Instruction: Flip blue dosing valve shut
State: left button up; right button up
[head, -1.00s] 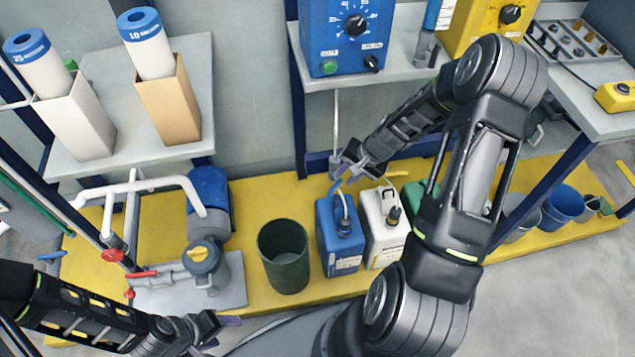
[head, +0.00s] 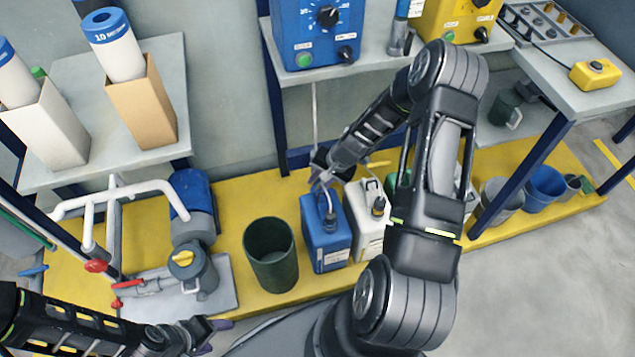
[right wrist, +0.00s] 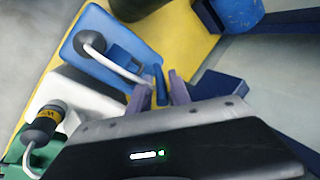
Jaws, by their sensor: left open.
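The blue dosing valve's lever (right wrist: 161,86) shows in the right wrist view as a small blue piece between the fingers of my right gripper (right wrist: 162,90). In the head view my right gripper (head: 320,178) is just above the blue jug (head: 326,240), at the lower end of a thin vertical pipe (head: 315,115). The gripper largely hides the valve, and I cannot tell whether both fingers touch the lever. My left gripper (head: 217,331) is open and empty at the lower left, away from the valve.
A white jug (head: 366,222) stands right of the blue jug, and a dark green bin (head: 271,268) stands left of it on the yellow platform (head: 235,215). A blue dosing unit (head: 305,28) sits on the shelf above. A pump with white pipes (head: 150,187) is at left.

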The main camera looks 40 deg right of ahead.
jog(key=shift+w+f, duration=0.15)
jog(key=shift+f, duration=0.3)
jog(key=shift+a, duration=0.1)
jog(key=shift+c, duration=0.3)
grip_shut()
